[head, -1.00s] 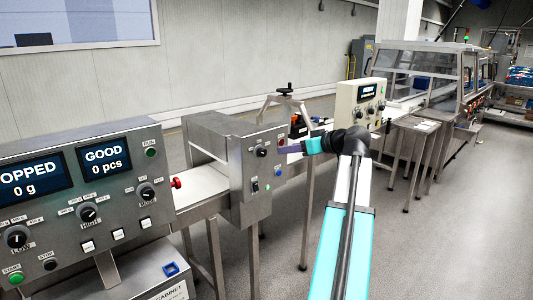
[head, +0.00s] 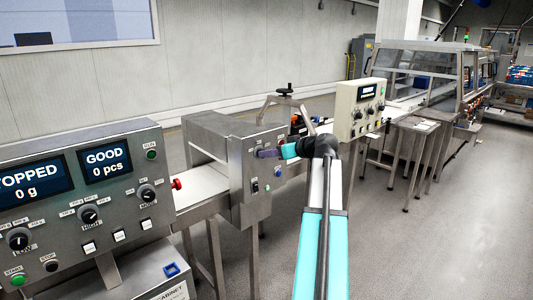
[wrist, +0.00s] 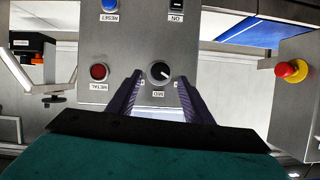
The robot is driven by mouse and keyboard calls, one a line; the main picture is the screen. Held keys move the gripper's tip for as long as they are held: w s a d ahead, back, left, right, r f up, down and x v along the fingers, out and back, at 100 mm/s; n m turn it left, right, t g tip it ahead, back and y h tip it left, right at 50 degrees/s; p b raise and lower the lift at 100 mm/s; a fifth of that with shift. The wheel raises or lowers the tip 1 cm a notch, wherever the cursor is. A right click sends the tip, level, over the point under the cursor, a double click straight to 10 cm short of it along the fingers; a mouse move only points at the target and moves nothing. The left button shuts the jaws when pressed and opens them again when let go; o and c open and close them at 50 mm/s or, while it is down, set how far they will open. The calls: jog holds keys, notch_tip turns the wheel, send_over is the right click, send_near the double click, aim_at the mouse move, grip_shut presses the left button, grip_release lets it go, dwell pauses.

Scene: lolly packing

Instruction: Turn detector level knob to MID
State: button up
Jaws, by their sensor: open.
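The detector level knob (wrist: 159,71) is a round black dial with a white mark on the detector's grey panel (wrist: 125,50), seen upside down in the wrist view. Its mark points right and slightly down in that picture. The MID label (wrist: 158,94) is beside the knob, on the side nearer my gripper. My gripper (wrist: 159,82) is open, with one purple finger on each side of the knob; I cannot tell whether they touch it. In the head view my gripper (head: 268,153) is at the detector box (head: 242,170) and hides the knob.
On the same panel are a red METAL lamp (wrist: 98,71), a blue RESET button (wrist: 110,5) and a black ON switch (wrist: 176,4). A red emergency stop (wrist: 291,70) sticks out at the right. A cream control box (head: 347,113) stands behind my arm.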

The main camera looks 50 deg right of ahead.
jog(key=shift+x, duration=1.85)
jog(key=c, duration=1.1)
jog(key=shift+o, duration=0.2)
jog(key=shift+d+m, duration=0.15)
jog(key=shift+m, duration=0.15)
jog(key=m+y, duration=0.1)
jog(key=m, duration=0.1)
jog(key=m+t+y, duration=0.1)
jog(key=m+y, duration=0.1)
jog(key=m, duration=0.1)
jog(key=m+y, duration=0.1)
jog(key=m, duration=0.1)
jog(key=shift+d+f+m+t+y, duration=0.3)
jog(key=shift+m+t+y, duration=0.1)
